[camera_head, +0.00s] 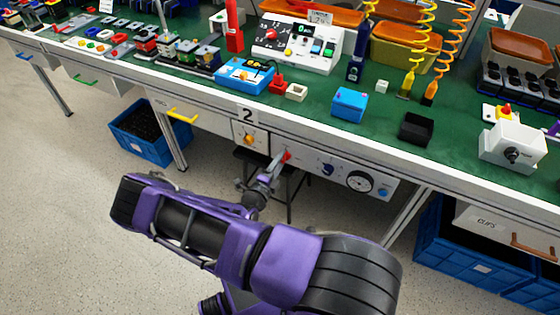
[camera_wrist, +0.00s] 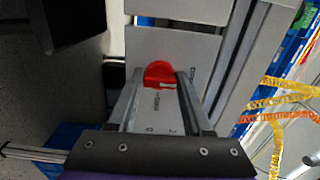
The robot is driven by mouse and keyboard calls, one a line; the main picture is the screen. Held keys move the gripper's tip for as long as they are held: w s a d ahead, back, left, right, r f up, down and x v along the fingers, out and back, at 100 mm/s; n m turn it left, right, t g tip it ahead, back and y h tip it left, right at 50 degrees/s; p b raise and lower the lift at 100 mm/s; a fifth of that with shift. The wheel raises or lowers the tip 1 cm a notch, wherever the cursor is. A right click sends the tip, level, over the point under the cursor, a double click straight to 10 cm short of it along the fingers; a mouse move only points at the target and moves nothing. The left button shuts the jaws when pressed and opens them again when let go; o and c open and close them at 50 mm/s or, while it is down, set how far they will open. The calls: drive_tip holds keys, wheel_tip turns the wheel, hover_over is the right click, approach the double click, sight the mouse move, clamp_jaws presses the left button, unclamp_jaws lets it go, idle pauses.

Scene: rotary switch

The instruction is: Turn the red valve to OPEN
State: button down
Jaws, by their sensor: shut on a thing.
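The red valve (camera_head: 285,156) is a small red knob on the grey panel under the front edge of the bench, near the panel's left end. In the wrist view the red valve (camera_wrist: 160,74) shows as a rounded red handle with a pale mark, between the fingertips. My gripper (camera_head: 279,161) reaches the panel from below and left and is shut on the valve; it also shows in the wrist view (camera_wrist: 158,82). Small lettering on the panel is too small to read, so the valve's setting cannot be told.
The panel also carries an orange knob (camera_head: 249,139), a dark blue knob (camera_head: 328,169), a round gauge (camera_head: 360,181) and a blue button (camera_head: 383,191). A stool (camera_head: 291,185) stands behind my arm. Blue crates stand under the bench left and right. The floor at left is clear.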

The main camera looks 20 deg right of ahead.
drive_tip(key=shift+s, duration=0.1)
drive_tip(key=shift+c, duration=1.6)
unclamp_jaws()
drive_tip(key=shift+a, duration=0.1)
drive_tip(key=p+v, duration=0.1)
drive_tip(key=v, duration=1.6)
drive_tip(key=shift+s, duration=0.1)
